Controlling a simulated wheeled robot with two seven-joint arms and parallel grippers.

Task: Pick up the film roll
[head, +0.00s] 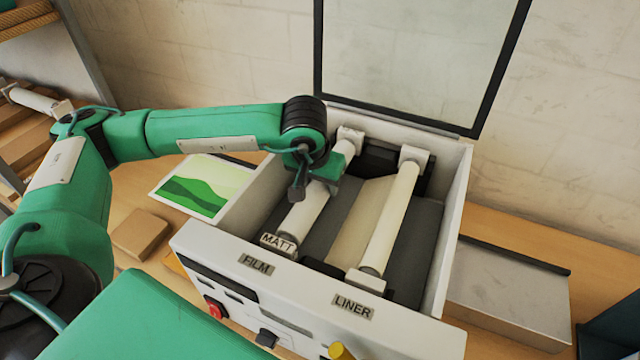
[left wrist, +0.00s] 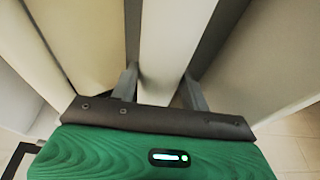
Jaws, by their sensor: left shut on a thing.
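The film roll (head: 304,212) is a white cylinder with a "MATT" tag at its near end. It lies in the left bay of the open laminator (head: 285,285), behind the "FILM" label. My left gripper (head: 320,178) reaches down over the roll's far half and partly hides it. In the left wrist view, the roll (left wrist: 172,45) runs between the two fingers of the gripper (left wrist: 160,88), which is shut on it. The roll still lies in line with the bay; I cannot tell whether it is clear of its supports. My right gripper is not in view.
A cream liner roll (head: 390,220) lies parallel on the right, behind the "LINER" label. The raised clear lid (head: 415,55) stands at the back. A green-and-white picture sheet (head: 203,185) and a brown block (head: 141,234) are left of the machine. A grey tray (head: 510,295) is right.

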